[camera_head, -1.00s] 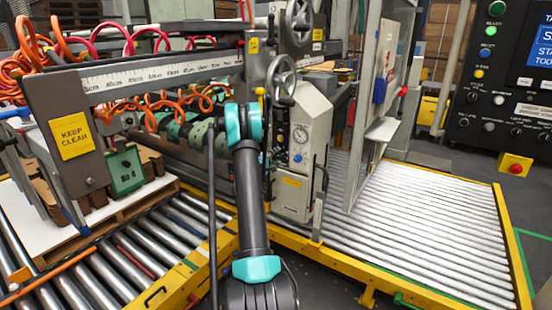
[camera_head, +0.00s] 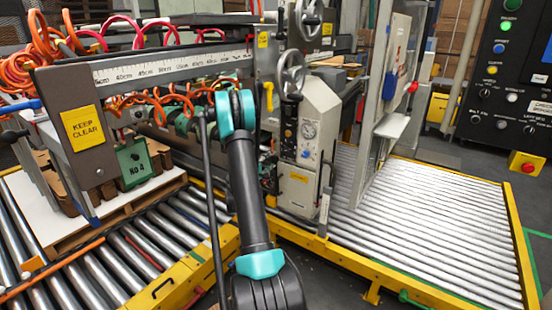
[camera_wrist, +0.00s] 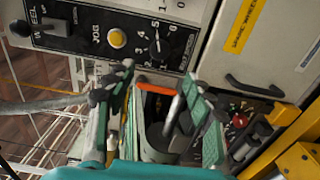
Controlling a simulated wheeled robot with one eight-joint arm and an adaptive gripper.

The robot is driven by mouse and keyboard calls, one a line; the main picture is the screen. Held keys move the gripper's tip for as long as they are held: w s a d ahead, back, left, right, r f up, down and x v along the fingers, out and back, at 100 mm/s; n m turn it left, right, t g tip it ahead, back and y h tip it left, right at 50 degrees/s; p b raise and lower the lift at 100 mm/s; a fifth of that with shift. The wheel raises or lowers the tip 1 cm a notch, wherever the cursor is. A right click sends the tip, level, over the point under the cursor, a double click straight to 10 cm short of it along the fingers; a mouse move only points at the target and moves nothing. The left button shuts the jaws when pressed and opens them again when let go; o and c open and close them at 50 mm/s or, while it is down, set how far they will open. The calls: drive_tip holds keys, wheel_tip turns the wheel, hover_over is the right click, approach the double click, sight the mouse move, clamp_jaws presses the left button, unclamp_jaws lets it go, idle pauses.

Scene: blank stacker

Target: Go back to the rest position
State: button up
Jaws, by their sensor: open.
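My gripper (camera_wrist: 162,105) shows in the wrist view with its two green-padded fingers spread apart and nothing between them. In the head view my black and teal arm rises from the bottom middle, in front of the machine. My gripper cannot be made out there.
A grey machine cabinet (camera_head: 300,190) with handwheels stands behind my arm. Roller conveyors with yellow frames lie left and right (camera_head: 430,225). A pallet stack stands at the left.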

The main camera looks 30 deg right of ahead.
drive_tip(key=shift+s+a, duration=0.2)
drive_tip(key=shift+a, duration=0.25)
drive_tip(key=s+a+r+m+g+y, duration=0.1)
drive_tip(key=s+a+r+m+y, duration=0.1)
drive_tip(key=s+a+y, duration=0.35)
drive_tip(key=s+a+r+m+y, duration=0.1)
drive_tip(key=s+a+r+y, duration=0.1)
drive_tip(key=s+a, duration=0.65)
drive_tip(key=s+a+f+y, duration=0.2)
drive_tip(key=s+a+y, duration=0.2)
drive_tip(key=s+a, duration=0.7)
drive_tip(key=s+a+f+m+g+y, duration=0.1)
drive_tip(key=s+a+f+y, duration=0.2)
drive_tip(key=s+a, duration=0.7)
drive_tip(key=a+y, duration=0.2)
drive_tip(key=a, duration=0.2)
drive_tip(key=shift+s+a+g, duration=0.15)
drive_tip(key=shift+s+g, duration=0.15)
drive_tip(key=shift+s, duration=0.1)
drive_tip(key=shift+c, duration=0.4)
